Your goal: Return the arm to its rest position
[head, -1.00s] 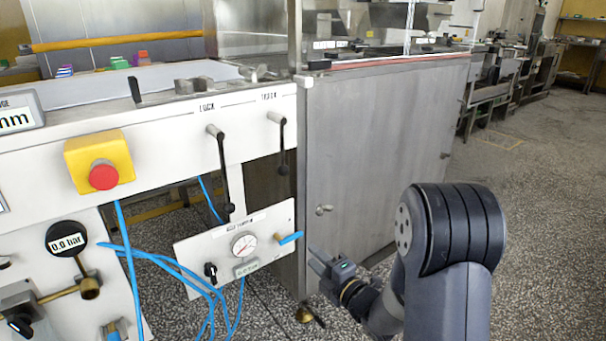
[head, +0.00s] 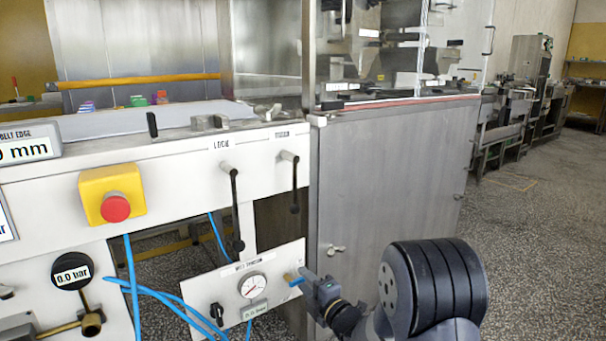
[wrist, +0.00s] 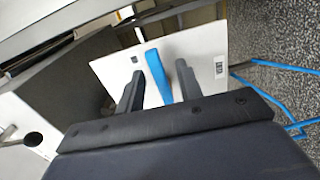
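My gripper (head: 305,277) is low in the head view, in front of the right edge of a white panel (head: 206,291). It overlaps the blue lever (head: 291,279) on that panel, and part of the lever is hidden there. In the wrist view, the two dark fingers of my gripper (wrist: 158,76) are spread apart. The blue lever (wrist: 157,77) shows between them, with a gap visible on each side. I cannot tell its depth relative to the fingertips. My arm is bent at the lower right of the head view.
The panel carries a round gauge (head: 253,286) and a black knob (head: 217,312). Blue hoses (head: 133,290) hang at the left. A red button on a yellow box (head: 112,194) and two black levers (head: 236,210) are above. A steel cabinet (head: 390,190) stands behind my arm. Open floor (head: 540,220) lies right.

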